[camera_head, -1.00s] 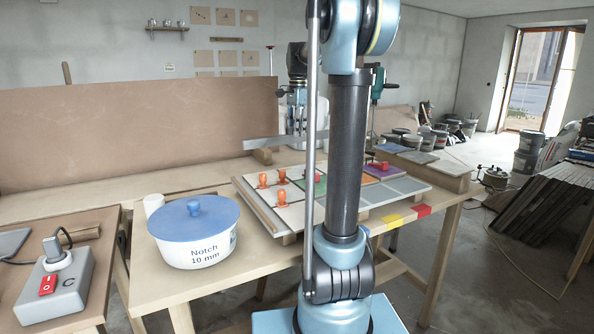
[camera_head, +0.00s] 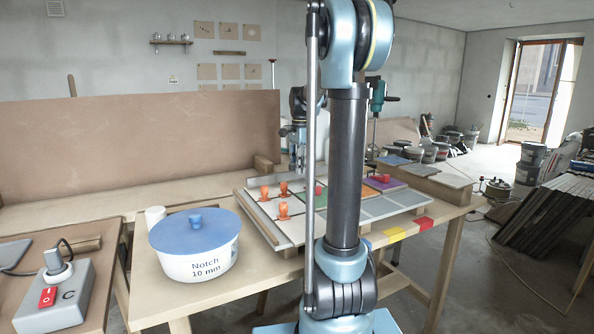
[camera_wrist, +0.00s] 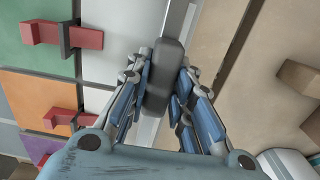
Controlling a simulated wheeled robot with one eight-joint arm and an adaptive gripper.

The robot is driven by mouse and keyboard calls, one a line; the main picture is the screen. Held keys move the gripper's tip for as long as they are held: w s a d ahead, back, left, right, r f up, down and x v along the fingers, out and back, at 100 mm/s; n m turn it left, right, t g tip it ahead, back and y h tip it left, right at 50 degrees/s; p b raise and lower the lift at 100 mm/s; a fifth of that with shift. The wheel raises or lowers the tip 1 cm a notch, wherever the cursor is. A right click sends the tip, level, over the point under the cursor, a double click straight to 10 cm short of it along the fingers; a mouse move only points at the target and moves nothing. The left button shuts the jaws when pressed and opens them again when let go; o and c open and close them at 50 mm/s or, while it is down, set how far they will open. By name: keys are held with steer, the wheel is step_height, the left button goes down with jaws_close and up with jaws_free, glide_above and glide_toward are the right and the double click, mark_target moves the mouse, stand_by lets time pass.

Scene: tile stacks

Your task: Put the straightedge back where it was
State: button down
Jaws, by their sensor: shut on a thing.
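The straightedge is a long pale grey metal bar (camera_wrist: 176,22) with a dark grey grip block (camera_wrist: 166,75), running nearly upright through the wrist view. My gripper (camera_wrist: 160,88) is shut on that grip block, with a blue-padded finger on each side. In the head view my gripper (camera_head: 299,165) is behind my own arm, over the far side of the tile board (camera_head: 395,205).
Orange-handled pieces (camera_head: 284,210) stand on the board's left part. A red-handled piece (camera_head: 383,179) sits on a purple tile. A blue-lidded tub (camera_head: 196,262) is at the front left. A wooden block (camera_head: 265,166) stands by the tall brown panel (camera_head: 130,145).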

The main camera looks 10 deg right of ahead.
steer(key=shift+f, duration=0.5)
steer(key=c, duration=1.4)
jaws_free()
step_height(320, 180, up, 12)
steer(key=shift+d+r, duration=0.1)
steer(key=shift+d, duration=0.05)
